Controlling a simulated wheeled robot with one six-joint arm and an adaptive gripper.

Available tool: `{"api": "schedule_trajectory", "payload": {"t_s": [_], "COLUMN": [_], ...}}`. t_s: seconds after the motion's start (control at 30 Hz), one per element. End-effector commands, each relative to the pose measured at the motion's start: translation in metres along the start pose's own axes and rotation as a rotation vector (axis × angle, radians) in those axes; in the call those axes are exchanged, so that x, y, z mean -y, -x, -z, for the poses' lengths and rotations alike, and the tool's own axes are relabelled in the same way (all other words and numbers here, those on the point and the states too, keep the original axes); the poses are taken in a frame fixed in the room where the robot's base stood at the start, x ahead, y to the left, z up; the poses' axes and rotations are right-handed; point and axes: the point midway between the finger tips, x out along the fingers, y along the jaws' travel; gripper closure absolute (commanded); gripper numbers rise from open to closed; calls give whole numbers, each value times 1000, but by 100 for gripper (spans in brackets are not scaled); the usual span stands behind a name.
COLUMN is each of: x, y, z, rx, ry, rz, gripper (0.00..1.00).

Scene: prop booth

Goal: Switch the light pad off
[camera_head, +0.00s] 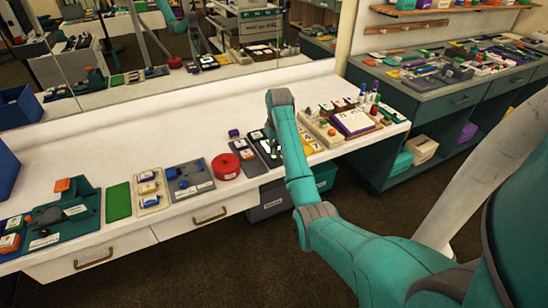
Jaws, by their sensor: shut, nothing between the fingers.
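My gripper (275,148) points down at the white counter, mostly hidden behind my own teal forearm. Its fingers look shut with nothing between them. It is over or just beside a dark panel (265,157) with small pale and green parts. I cannot tell whether it touches the panel. No item is clearly marked as the light pad, and I see no lit surface that settles which it is. A round red piece (226,167) lies just left of the panel. A board with a purple and white top (353,122) lies to the right of my arm.
Left along the white counter (110,160) are a grey board (188,180), a tray of small blocks (150,190), a green mat (118,201) and a teal fixture (55,215). The counter's back strip is clear. A mirror stands behind. A cluttered teal bench (450,75) is at right.

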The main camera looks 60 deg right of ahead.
Motion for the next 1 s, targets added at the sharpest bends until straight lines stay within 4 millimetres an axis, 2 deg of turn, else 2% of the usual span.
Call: {"api": "schedule_trajectory", "payload": {"t_s": [0.27, 1.0], "x": [0, 0], "y": [-3, -30], "z": [-1, -5], "rx": [1, 2], "ry": [0, 0], "rz": [0, 0], "gripper": [100, 100]}}
